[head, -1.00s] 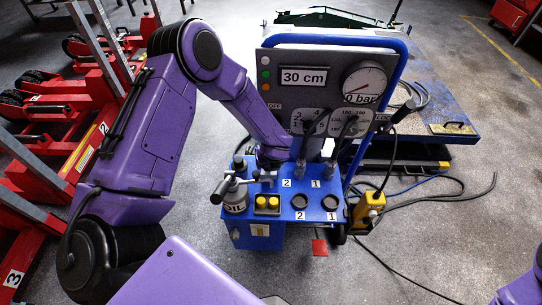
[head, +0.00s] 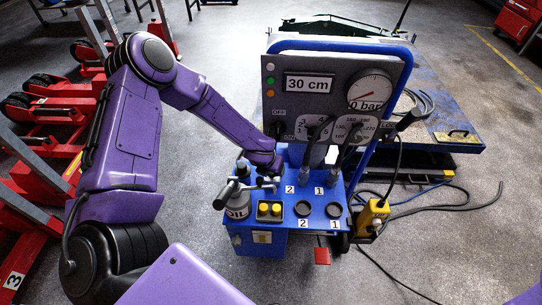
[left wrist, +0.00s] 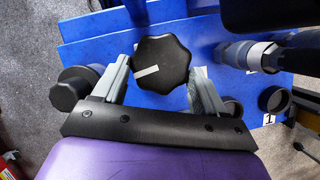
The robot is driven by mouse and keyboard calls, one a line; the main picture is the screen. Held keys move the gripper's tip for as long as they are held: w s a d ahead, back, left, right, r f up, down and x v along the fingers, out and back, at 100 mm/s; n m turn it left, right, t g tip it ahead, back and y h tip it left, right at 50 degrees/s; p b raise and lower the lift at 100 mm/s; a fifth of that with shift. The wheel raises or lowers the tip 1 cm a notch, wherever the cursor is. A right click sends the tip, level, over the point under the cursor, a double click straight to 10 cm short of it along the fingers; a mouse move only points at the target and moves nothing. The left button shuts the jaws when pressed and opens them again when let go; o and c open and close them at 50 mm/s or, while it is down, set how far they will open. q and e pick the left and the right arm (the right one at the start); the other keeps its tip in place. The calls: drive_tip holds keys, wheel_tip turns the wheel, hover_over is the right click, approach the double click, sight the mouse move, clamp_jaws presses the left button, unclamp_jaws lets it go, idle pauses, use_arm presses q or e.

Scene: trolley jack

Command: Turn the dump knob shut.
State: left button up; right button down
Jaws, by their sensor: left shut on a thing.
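The dump knob (left wrist: 162,62) is a black lobed knob with a white pointer line, seen from above in the left wrist view. Its line points to the left and slightly down there. My left gripper (left wrist: 161,80) has one grey finger on each side of the knob and is shut on it. In the head view my left gripper (head: 265,180) is low over the back left of the blue trolley top (head: 285,228), and the held knob is hidden there. My right gripper is not in view; only a purple part of that arm shows at the lower right.
A second black knob (left wrist: 66,94) stands just left of my fingers. Levers stand to the right; a cable lies on the floor.

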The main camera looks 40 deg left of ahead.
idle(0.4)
use_arm(q)
drive_tip(key=o, duration=1)
drive_tip(key=shift+o, duration=0.2)
drive_tip(key=p+v, duration=0.1)
drive_tip(key=v, duration=0.9)
drive_tip(key=shift+r, duration=0.3)
